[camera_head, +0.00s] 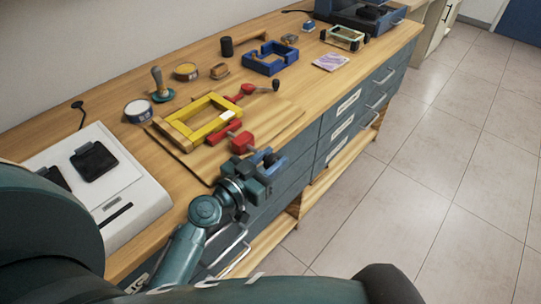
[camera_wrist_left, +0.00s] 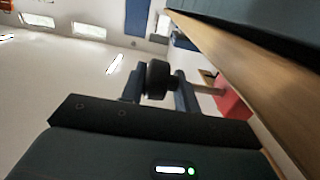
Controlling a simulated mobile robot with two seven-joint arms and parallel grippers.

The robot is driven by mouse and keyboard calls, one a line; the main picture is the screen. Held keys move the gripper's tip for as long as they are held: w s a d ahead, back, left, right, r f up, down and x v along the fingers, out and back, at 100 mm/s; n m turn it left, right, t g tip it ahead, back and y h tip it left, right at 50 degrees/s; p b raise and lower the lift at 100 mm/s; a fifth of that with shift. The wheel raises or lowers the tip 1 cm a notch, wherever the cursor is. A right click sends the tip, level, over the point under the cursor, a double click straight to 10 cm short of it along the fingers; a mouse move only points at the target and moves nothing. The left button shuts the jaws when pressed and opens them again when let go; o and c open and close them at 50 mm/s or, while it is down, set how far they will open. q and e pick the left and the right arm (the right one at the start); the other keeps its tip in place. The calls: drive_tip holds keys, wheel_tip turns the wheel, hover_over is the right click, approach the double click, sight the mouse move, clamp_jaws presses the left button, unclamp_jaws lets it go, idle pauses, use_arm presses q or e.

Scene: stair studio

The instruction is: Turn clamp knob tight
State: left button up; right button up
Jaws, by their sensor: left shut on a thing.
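A red clamp (camera_head: 240,141) sits at the front edge of the workbench, beside a yellow frame (camera_head: 232,104) on a wooden board. The clamp's red body (camera_wrist_left: 232,99) also shows in the left wrist view, with a pale shaft running to a dark round knob (camera_wrist_left: 158,76). My left gripper (camera_head: 266,162) is at the bench's front edge, just in front of the clamp. Its two fingers (camera_wrist_left: 158,90) are shut on the knob, one on each side. In the head view the gripper largely hides the knob. My right gripper is not in view.
A second red clamp with a dark handle (camera_head: 275,84) is on the frame's far side. A white device (camera_head: 128,185) stands left, and a blue holder (camera_head: 270,58) farther back. Drawers with bar handles (camera_head: 348,101) line the bench front. The tiled floor (camera_head: 420,150) is clear.

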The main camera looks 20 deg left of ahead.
use_arm(q)
drive_tip(key=g+p, duration=0.1)
drive_tip(key=p, duration=0.4)
drive_tip(key=shift+s+d+r+g, duration=0.1)
drive_tip(key=shift+d+r+g, duration=0.2)
drive_tip(key=shift+d+r, duration=0.1)
drive_tip(key=shift+f+g+p, duration=0.2)
drive_tip(key=shift+g+p, duration=0.4)
drive_tip(key=shift+p, duration=0.4)
drive_tip(key=shift+f+g+y, duration=0.2)
drive_tip(key=shift+g+y, duration=0.3)
drive_tip(key=shift+g, duration=0.1)
drive_tip(key=shift+f+g+y+p, duration=0.15)
drive_tip(key=shift+g+y+p, duration=0.25)
drive_tip(key=shift+g, duration=0.7)
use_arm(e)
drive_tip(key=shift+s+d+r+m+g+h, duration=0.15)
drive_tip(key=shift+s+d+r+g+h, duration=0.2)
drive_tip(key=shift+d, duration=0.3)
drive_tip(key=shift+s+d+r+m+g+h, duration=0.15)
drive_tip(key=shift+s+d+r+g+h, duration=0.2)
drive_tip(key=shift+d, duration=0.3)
use_arm(q)
drive_tip(key=o, duration=0.8)
drive_tip(key=shift+d, duration=0.1)
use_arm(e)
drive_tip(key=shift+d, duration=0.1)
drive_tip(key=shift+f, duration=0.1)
